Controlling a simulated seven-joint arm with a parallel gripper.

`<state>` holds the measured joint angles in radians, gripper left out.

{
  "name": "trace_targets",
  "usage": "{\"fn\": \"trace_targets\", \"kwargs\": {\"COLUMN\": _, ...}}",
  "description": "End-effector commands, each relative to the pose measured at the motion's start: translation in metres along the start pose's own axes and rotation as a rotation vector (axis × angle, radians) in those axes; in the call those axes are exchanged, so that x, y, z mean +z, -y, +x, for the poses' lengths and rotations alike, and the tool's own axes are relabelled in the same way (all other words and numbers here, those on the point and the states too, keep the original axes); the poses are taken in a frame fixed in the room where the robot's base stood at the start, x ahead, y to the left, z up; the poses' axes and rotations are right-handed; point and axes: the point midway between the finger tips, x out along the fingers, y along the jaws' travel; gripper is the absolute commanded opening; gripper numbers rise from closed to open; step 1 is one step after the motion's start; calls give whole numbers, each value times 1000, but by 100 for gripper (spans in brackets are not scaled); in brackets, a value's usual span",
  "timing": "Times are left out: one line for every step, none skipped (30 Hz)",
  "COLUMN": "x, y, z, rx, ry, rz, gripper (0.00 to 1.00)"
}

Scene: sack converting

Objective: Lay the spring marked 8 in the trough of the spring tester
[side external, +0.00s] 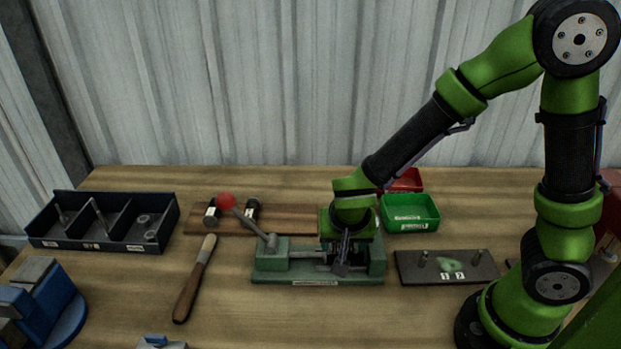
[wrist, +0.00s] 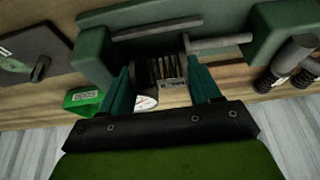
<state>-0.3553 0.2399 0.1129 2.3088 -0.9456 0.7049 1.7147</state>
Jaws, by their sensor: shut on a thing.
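The spring tester (side external: 318,272) is a green base with end blocks, a rod and a lever with a red knob (side external: 226,201). My gripper (side external: 341,262) is over its right part, pointing down. In the wrist view my gripper (wrist: 163,76) is shut on a coil spring (wrist: 160,68), between its two teal fingers. A pale tag with small marks shows at the spring, but I cannot read its number. The spring is between the tester's end blocks, close to the rods; I cannot tell whether it touches the trough. My gripper hides it in the side view.
A dark divided tray (side external: 132,246) is at left, a wooden-handled tool (side external: 195,280) before it. A wooden board (side external: 290,217) with dark springs lies behind the tester. Green (side external: 410,212) and red (side external: 405,180) bins and a pegged plate (side external: 475,268) are right. A blue vise (side external: 45,308) is front left.

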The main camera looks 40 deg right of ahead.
Motion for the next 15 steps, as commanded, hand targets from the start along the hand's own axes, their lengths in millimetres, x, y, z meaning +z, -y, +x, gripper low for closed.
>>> {"fn": "trace_targets", "kwargs": {"x": 0, "y": 0, "z": 0, "rx": 1, "ry": 1, "rz": 0, "gripper": 64}}
{"fn": "trace_targets", "kwargs": {"x": 0, "y": 0, "z": 0, "rx": 1, "ry": 1, "rz": 0, "gripper": 69}}
{"fn": "trace_targets", "kwargs": {"x": 0, "y": 0, "z": 0, "rx": 0, "ry": 1, "rz": 0, "gripper": 75}}
{"fn": "trace_targets", "kwargs": {"x": 0, "y": 0, "z": 0, "rx": 0, "ry": 1, "rz": -1, "gripper": 79}}
{"fn": "trace_targets", "kwargs": {"x": 0, "y": 0, "z": 0, "rx": 0, "ry": 1, "rz": -1, "gripper": 84}}
{"fn": "trace_targets", "kwargs": {"x": 0, "y": 0, "z": 0, "rx": -1, "ry": 1, "rz": -1, "gripper": 90}}
{"fn": "trace_targets", "kwargs": {"x": 0, "y": 0, "z": 0, "rx": 0, "ry": 1, "rz": -1, "gripper": 92}}
{"fn": "trace_targets", "kwargs": {"x": 0, "y": 0, "z": 0, "rx": 0, "ry": 1, "rz": -1, "gripper": 92}}
{"fn": "trace_targets", "kwargs": {"x": 0, "y": 0, "z": 0, "rx": 1, "ry": 1, "rz": 0, "gripper": 92}}
{"fn": "trace_targets", "kwargs": {"x": 0, "y": 0, "z": 1, "rx": 1, "ry": 1, "rz": 0, "gripper": 92}}
{"fn": "trace_targets", "kwargs": {"x": 0, "y": 0, "z": 1, "rx": 2, "ry": 1, "rz": 0, "gripper": 92}}
{"fn": "trace_targets", "kwargs": {"x": 1, "y": -1, "z": 1, "rx": 3, "ry": 2, "rz": 1, "gripper": 92}}
{"fn": "trace_targets", "kwargs": {"x": 1, "y": -1, "z": 1, "rx": 3, "ry": 2, "rz": 1, "gripper": 92}}
{"fn": "trace_targets", "kwargs": {"x": 0, "y": -1, "z": 0, "rx": 4, "ry": 2, "rz": 1, "gripper": 92}}
{"fn": "trace_targets", "kwargs": {"x": 0, "y": -1, "z": -1, "rx": 3, "ry": 1, "rz": 2, "gripper": 92}}
